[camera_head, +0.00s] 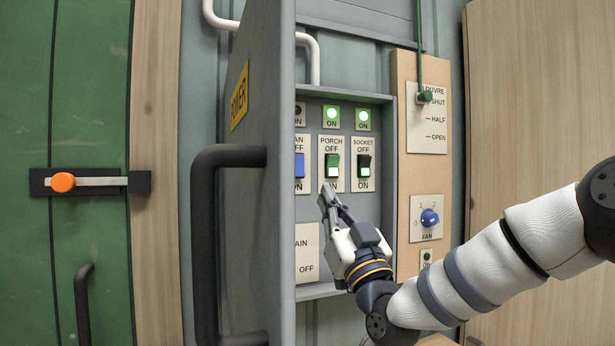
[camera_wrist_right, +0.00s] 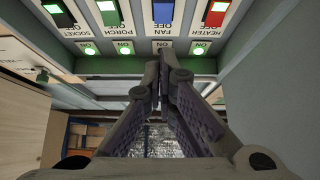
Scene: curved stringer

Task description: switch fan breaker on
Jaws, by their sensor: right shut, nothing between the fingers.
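The blue fan breaker (camera_head: 299,165) sits in the grey power box, partly cut off by the open door's edge in the head view. The round lamp (camera_head: 298,110) above it looks dark there. In the right wrist view the fan breaker (camera_wrist_right: 162,12) is upside down at the top, between the porch and heater breakers. My right gripper (camera_head: 328,194) is shut and empty, just below the porch breaker (camera_head: 334,165) and lower right of the fan breaker. Its fingertips (camera_wrist_right: 159,75) show below the lamp row in the wrist view. My left gripper is out of view.
The open box door (camera_head: 240,250) with a dark handle (camera_head: 205,240) stands left of the breakers. The socket breaker (camera_head: 364,165) is right of the porch one; both lamps above glow green. A wooden board with a blue fan knob (camera_head: 429,217) is further right. The red heater breaker (camera_wrist_right: 214,14) adjoins the fan one.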

